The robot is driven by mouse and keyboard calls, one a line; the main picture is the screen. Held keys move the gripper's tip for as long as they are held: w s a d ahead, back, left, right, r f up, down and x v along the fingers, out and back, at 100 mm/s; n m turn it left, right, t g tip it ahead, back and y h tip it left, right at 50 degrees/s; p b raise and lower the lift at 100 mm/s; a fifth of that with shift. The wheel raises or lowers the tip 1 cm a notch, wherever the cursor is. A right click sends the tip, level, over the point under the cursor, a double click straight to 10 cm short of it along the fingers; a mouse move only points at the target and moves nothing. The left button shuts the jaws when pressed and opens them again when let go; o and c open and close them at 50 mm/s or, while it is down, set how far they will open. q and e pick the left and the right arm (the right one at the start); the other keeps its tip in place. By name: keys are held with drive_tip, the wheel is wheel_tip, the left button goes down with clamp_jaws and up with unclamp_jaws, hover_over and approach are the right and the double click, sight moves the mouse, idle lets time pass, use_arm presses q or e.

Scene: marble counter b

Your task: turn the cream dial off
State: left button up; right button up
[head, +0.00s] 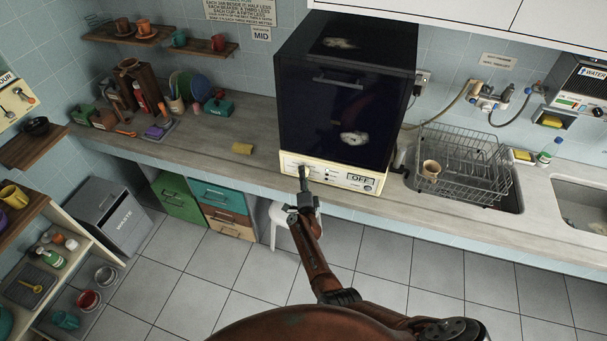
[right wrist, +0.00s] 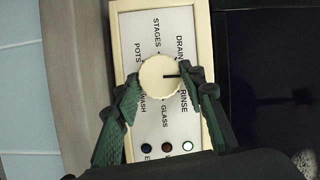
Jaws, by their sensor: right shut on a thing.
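The cream dial (right wrist: 157,82) sits on the cream control panel (head: 335,175) of a dark cabinet-like machine (head: 345,105). Its dark pointer line points right in the right wrist view, close to the word RINSE. Other words around it read DRAIN, STAGES, POTS, WASH and GLASS. My right gripper (right wrist: 158,92) has its green fingers on both sides of the dial and is shut on it. In the head view my right gripper (head: 303,178) reaches the panel's left part and hides the dial. My left gripper is not in view.
An OFF plate (head: 360,179) is on the panel's right part. One small lamp (right wrist: 187,146) shows pale with a green ring; two others look dark. A dish rack (head: 455,160) stands to the right.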

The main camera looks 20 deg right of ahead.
drive_tip(key=shift+a+n, duration=0.15)
drive_tip(key=shift+n, duration=0.15)
drive_tip(key=o, duration=1.1)
drive_tip(key=shift+o, duration=0.3)
